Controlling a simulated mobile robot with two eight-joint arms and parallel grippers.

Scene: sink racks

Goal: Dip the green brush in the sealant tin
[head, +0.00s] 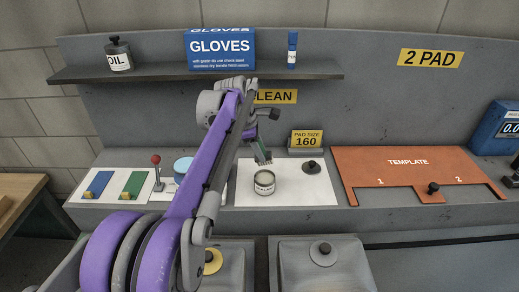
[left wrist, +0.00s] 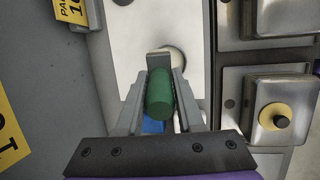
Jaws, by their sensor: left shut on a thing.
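My left gripper (head: 264,124) is shut on the green brush (head: 262,149), bristles down. In the left wrist view, the brush's green handle (left wrist: 160,93) sits between the fingers of the left gripper (left wrist: 161,75). The sealant tin (head: 264,184) is a small, pale, open tin on a white mat, its label only partly readable. The brush tip appears just above and behind the tin's rim; I cannot tell whether it is over the opening. In the left wrist view, the tin (left wrist: 176,55) is partly hidden behind the gripper. My right gripper is not in view.
A black-knobbed lid (head: 311,168) lies right of the tin on the white mat (head: 300,191). A "PAD SIZE 160" sign (head: 306,140) stands behind. An orange template (head: 405,165) lies right. The shelf (head: 160,73) holds an oil bottle (head: 119,54) and gloves box (head: 220,48).

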